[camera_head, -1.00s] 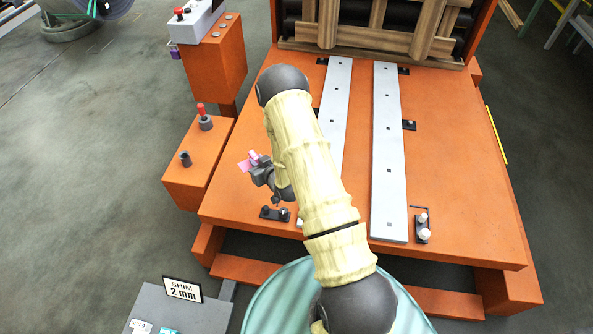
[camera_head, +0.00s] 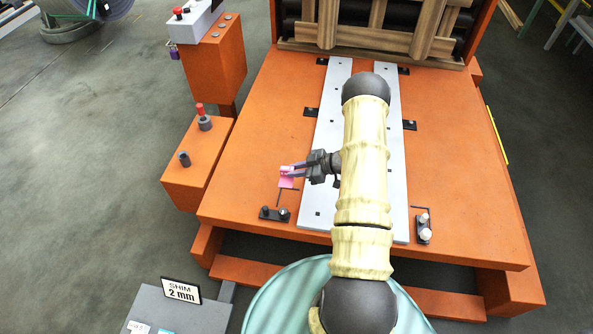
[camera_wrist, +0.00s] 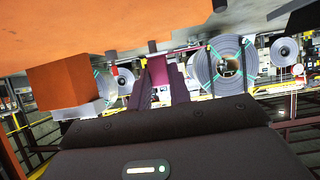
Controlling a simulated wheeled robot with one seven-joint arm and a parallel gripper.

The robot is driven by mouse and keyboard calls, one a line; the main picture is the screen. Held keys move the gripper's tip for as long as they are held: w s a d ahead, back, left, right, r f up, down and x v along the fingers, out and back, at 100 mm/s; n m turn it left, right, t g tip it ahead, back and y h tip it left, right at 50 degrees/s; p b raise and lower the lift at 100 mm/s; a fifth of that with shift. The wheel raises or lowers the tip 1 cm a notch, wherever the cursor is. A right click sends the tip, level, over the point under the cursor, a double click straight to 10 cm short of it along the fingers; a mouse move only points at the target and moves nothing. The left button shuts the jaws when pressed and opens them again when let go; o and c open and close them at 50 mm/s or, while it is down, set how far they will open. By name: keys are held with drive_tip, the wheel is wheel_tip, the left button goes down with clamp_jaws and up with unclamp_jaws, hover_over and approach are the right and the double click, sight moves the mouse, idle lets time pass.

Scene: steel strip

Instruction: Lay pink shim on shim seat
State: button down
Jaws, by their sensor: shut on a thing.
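My gripper (camera_head: 292,171) reaches left from my forearm in the head view, above the orange deck beside the left pale strip. It is shut on the pink shim (camera_head: 286,183), a small flat piece at its fingertips. The wrist view shows the shim (camera_wrist: 161,94) between the two dark fingers. The shim appears apart from the deck, though its height is hard to judge. A black bracket with two round knobs (camera_head: 274,214) lies on the deck just below and left of the shim in the picture. I cannot tell for sure which part is the shim seat.
Two long pale strips, left (camera_head: 322,150) and right (camera_head: 400,190), run along the orange deck (camera_head: 465,160); my arm covers parts of them. A second bracket with pale knobs (camera_head: 423,228) stands right. A grey stand (camera_head: 190,318) with a "SHIM 2 mm" sign (camera_head: 181,290) is front left.

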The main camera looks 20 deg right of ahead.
drive_tip(key=shift+s+d, duration=0.1)
idle(0.4)
drive_tip(key=shift+f+b, duration=2.1)
drive_tip(key=shift+f, duration=1.9)
drive_tip(key=c, duration=1.2)
unclamp_jaws()
drive_tip(key=p+v, duration=0.1)
drive_tip(key=v, duration=1.6)
drive_tip(key=shift+d+r+p, duration=0.15)
drive_tip(key=shift+d+p, duration=0.05)
drive_tip(key=shift+p, duration=0.2)
